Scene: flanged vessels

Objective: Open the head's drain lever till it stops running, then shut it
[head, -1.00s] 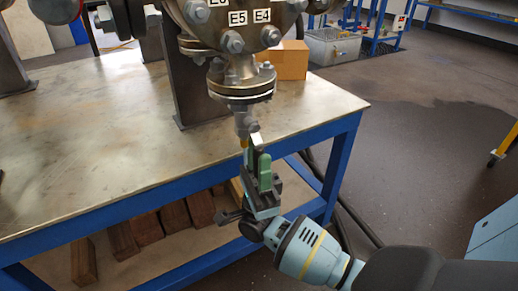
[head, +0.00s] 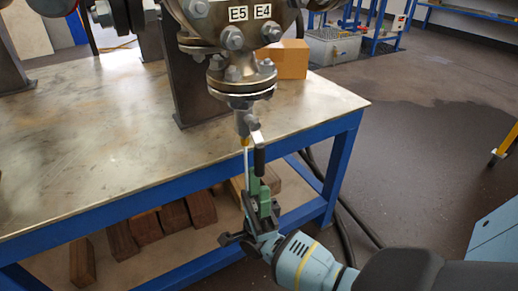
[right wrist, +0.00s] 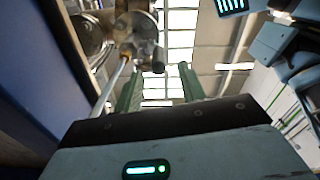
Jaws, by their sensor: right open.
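The drain valve (head: 246,122) hangs under the bottom flange of the vessel head (head: 240,88). Its lever (head: 259,158), with a black grip, points down beside the brass outlet. A thin pale stream (head: 246,158) runs down from the outlet; it also shows in the right wrist view (right wrist: 110,85). My right gripper (head: 260,186) is open and empty, just below the lever's end, its green fingers pointing up. In the right wrist view the fingers (right wrist: 160,88) stand apart, with the lever's dark end (right wrist: 158,67) beyond them. My left gripper is not in view.
The metal-topped table (head: 90,150) with a blue frame stands left of my right arm. Wooden blocks (head: 160,222) lie on its lower shelf. A cardboard-coloured box (head: 292,60) sits behind the valve. The floor right of the table is mostly clear.

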